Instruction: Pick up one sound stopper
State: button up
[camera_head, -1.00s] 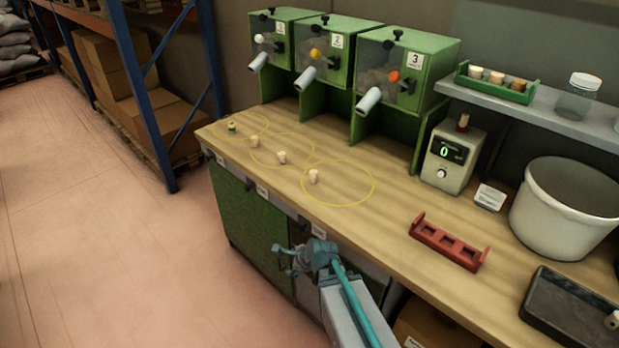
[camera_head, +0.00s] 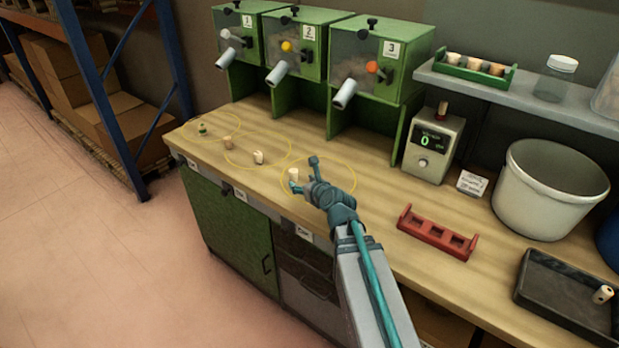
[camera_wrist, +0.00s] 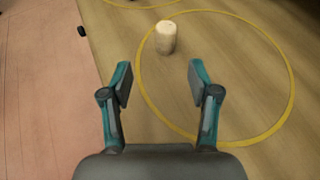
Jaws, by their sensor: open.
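Several cork stoppers stand on the wooden bench top. One pale stopper (camera_head: 294,174) is upright at the left part of the right yellow ring (camera_head: 352,190). It also shows in the wrist view (camera_wrist: 166,37), beyond my fingertips and roughly centred between them. Another stopper (camera_head: 259,157) and a browner one (camera_head: 228,142) stand further left. A stopper with a green band (camera_head: 203,130) is at the far left. My gripper (camera_head: 303,174) is open and empty by the right ring, next to the pale stopper. Its two fingers show spread in the wrist view (camera_wrist: 159,84).
A red rack with square holes (camera_head: 437,232) and a dark tray (camera_head: 545,290) holding one stopper (camera_head: 602,294) lie to the right. A gauge (camera_head: 433,146), a white bucket (camera_head: 550,190) and green dispensers (camera_head: 365,60) stand behind. A shelf (camera_head: 520,90) carries a green rack of stoppers (camera_head: 474,71).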

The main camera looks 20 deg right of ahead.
aim_at(295, 174)
jog(key=shift+w+d+r, duration=0.15)
jog(key=shift+w+d, duration=0.2)
jog(key=shift+d, duration=0.25)
jog(key=shift+w+m, duration=0.3)
jog(key=shift+w, duration=0.05)
jog(key=p+x, duration=0.1)
jog(key=x, duration=0.4)
jog(key=p+x, duration=0.1)
jog(key=x, duration=0.3)
jog(key=shift+w+a, duration=0.3)
jog(key=shift+w, duration=0.05)
jog(key=c, duration=0.9)
